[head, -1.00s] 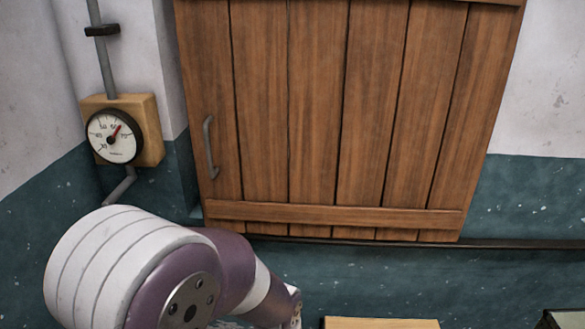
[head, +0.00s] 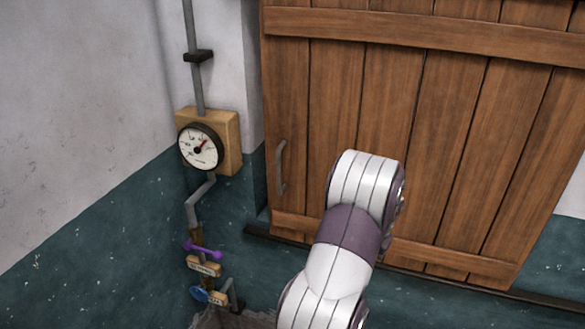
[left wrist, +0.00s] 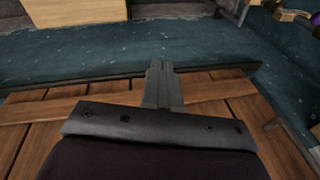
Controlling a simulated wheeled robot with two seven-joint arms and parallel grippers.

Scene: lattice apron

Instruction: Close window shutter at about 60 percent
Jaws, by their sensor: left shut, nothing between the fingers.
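The wooden window shutter (head: 430,130), made of vertical planks with cross battens, fills the right part of the head view. Its grey bar handle (head: 281,168) is near its left edge. No window opening shows. My left arm reaches up in front of the shutter's lower part, right of the handle; its gripper is not visible in the head view. In the left wrist view my left gripper (left wrist: 164,72) is shut and empty, with the shutter's planks and lower batten (left wrist: 215,88) behind it. The handle (left wrist: 273,123) shows there at the right, apart from the fingers. My right gripper is not in view.
A dark rail (head: 540,298) runs along the wall under the shutter. The left wall is bare.

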